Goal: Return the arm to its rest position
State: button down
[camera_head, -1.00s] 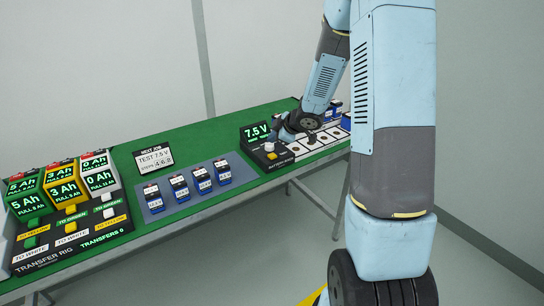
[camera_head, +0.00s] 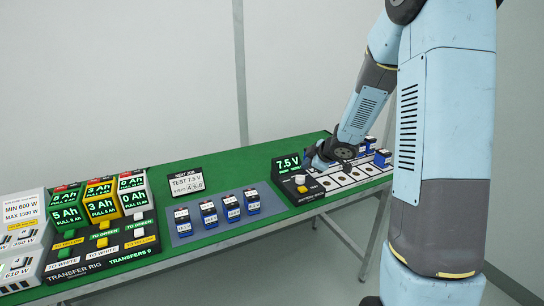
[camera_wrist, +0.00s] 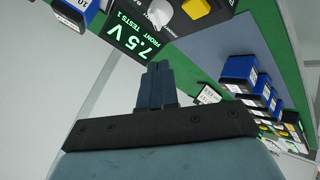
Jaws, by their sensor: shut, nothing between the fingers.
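My arm (camera_head: 440,150) reaches down from the upper right in the head view, in light blue and dark grey. Its far end bends down over the right part of the green table, close to the black battery tester with the lit "7.5 V" display (camera_head: 288,163). The gripper fingers are hard to make out there. In the wrist view my gripper (camera_wrist: 157,70) is shut, its two dark fingers side by side with nothing between them. The "7.5 V" display (camera_wrist: 140,38) appears beyond the fingers, with a white knob (camera_wrist: 158,13) and a yellow button (camera_wrist: 196,8) beside it.
Several blue batteries stand on a grey mat (camera_head: 190,238) mid-table. The transfer rig (camera_head: 100,262) with lit Ah displays stands at the left, a white unit (camera_head: 18,212) beyond it. A "NEXT JOB" sign (camera_head: 187,183) stands behind the mat. More blue batteries (camera_head: 382,158) stand by the tester's white slots.

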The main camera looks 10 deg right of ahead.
jog(key=s+d+r+m+h, duration=0.3)
jog(key=s+r+m, duration=0.1)
jog(key=s+r, duration=0.4)
jog(key=s+d+r+m+h, duration=0.25)
jog(key=s+r+m, duration=0.3)
jog(key=r, duration=0.45)
jog(key=s+a+r+m+g+y, duration=0.1)
jog(key=s+a+m, duration=0.1)
jog(key=s, duration=0.9)
jog(key=s+a+r+m+g, duration=0.1)
jog(key=s+a+m, duration=0.2)
jog(key=s, duration=0.8)
jog(key=shift+s+a+r+g+y, duration=0.3)
jog(key=shift+a+r+g+y, duration=0.1)
jog(key=shift+a, duration=0.4)
